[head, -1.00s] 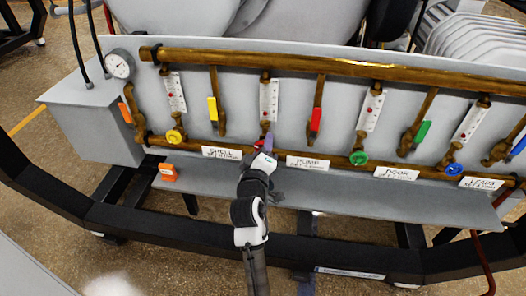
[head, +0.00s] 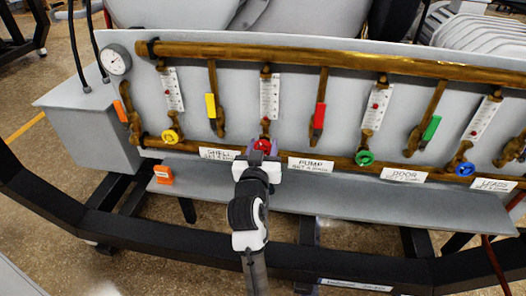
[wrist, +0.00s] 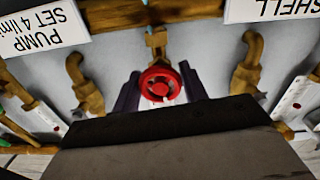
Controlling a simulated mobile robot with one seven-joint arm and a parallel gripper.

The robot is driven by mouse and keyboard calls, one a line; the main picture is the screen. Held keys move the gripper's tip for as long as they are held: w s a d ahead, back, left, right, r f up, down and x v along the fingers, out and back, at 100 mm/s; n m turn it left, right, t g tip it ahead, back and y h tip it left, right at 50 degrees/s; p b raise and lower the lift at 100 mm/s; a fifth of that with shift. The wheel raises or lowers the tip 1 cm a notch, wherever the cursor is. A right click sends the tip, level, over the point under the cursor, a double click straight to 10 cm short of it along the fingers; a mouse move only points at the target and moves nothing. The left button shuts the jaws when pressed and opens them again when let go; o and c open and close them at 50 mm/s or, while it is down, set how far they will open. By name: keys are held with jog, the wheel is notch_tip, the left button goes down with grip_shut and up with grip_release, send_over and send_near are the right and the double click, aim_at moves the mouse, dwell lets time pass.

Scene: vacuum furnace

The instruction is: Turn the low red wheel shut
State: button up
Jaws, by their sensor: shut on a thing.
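The low red wheel (head: 263,145) sits on the lower pipework between the SHELL and PUMP labels, below a white flow gauge (head: 269,97). My gripper (head: 262,149) reaches it from the front, with one dark purple finger on each side of the rim. In the wrist view the red wheel (wrist: 160,85) faces me between the fingers, with its hub and spokes showing. My gripper (wrist: 161,93) is shut on the wheel. The exact contact points are hard to see.
A yellow wheel (head: 170,137) is to the left; a green wheel (head: 364,158) and a blue wheel (head: 465,169) are to the right. A red lever (head: 319,116) and a yellow lever (head: 211,106) hang nearby. A grey shelf (head: 400,205) runs below, with an orange block (head: 163,174).

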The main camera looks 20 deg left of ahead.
jog(key=shift+r+m+b, duration=0.1)
jog(key=shift+m+b, duration=0.4)
jog(key=shift+m, duration=1.1)
jog(key=o, duration=1)
jog(key=shift+s, duration=0.15)
